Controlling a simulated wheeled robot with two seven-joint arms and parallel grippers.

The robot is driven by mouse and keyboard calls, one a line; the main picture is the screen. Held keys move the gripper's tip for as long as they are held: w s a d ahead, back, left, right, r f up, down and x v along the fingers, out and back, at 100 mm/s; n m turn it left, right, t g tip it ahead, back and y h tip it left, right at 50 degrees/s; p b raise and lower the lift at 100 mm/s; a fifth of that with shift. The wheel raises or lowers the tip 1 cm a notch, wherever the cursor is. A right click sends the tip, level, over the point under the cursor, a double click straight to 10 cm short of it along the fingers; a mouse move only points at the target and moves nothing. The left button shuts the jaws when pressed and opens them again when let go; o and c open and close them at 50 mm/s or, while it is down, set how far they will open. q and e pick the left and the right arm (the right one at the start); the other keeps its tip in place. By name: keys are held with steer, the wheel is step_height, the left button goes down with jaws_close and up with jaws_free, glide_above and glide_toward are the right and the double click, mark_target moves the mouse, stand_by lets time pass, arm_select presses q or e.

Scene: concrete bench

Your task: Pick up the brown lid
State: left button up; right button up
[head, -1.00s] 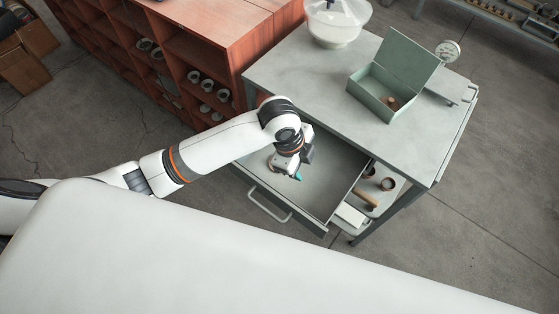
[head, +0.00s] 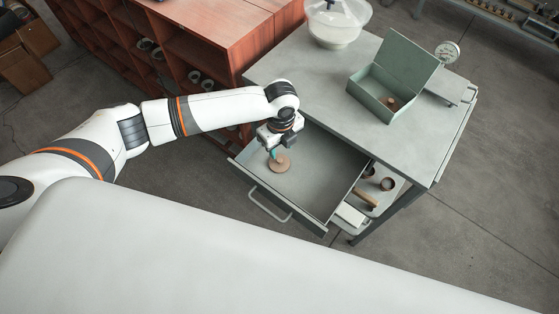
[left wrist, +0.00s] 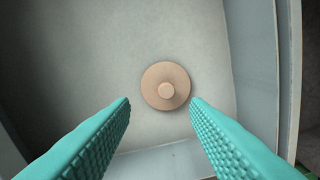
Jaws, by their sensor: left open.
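In the head view the gripper hides a little of the lid's upper left edge. My right gripper is not in view.
The drawer is pulled out of a grey bench (head: 320,85). A shelf below holds brown rings (head: 387,184). A red shelf unit (head: 215,40) stands left.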

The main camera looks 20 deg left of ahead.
mark_target(279, 159)
arm_select(q)
steer(key=f, duration=0.3)
steer(key=shift+s+a+f+p, duration=0.1)
steer(key=shift+s+f+p, duration=0.2)
steer(key=shift+s+f, duration=0.1)
steer(key=shift+f, duration=0.6)
jaws_close()
